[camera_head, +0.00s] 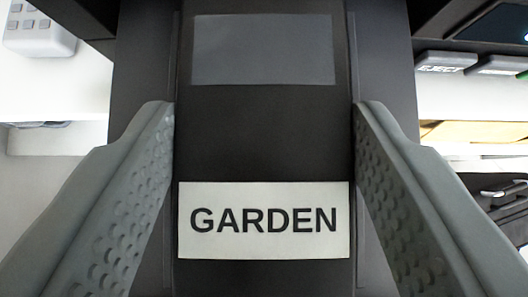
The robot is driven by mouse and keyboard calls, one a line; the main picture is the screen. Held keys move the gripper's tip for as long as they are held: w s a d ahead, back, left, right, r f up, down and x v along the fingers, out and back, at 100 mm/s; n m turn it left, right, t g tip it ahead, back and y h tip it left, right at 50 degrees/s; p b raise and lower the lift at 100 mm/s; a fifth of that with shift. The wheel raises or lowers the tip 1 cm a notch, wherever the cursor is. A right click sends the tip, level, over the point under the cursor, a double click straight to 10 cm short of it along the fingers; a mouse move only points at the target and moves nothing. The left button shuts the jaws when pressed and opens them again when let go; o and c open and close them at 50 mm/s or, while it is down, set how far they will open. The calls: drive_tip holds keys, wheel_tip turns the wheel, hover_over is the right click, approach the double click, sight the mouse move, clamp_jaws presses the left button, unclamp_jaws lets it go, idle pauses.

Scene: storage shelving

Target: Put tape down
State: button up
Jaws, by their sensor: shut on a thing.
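The tape is a long black case (265,135) in the middle of the camera view. It has a white label (264,250) reading "GARDEN" near the bottom and a plain dark grey patch (264,50) near the top. My gripper (263,108) has its two grey dimpled fingers on the left and right sides of the tape and is shut on it. The tape's far end and underside are hidden.
Wider dark surfaces (390,60) show on both sides of the tape; I cannot tell what they belong to. A white device with grey buttons (38,28) is at upper left. Grey parts marked "EJECT" (445,62) are at upper right. A black object (500,200) lies at lower right.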

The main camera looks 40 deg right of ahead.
drive_tip(key=shift+f, duration=0.2)
drive_tip(key=shift+f, duration=0.15)
drive_tip(key=o, duration=1)
drive_tip(key=shift+f, duration=0.1)
drive_tip(key=shift+o, duration=0.3)
drive_tip(key=shift+f, duration=0.1)
drive_tip(key=shift+o, duration=0.3)
drive_tip(key=shift+s+a+r, duration=0.1)
drive_tip(key=shift+r, duration=0.35)
drive_tip(key=v, duration=1.2)
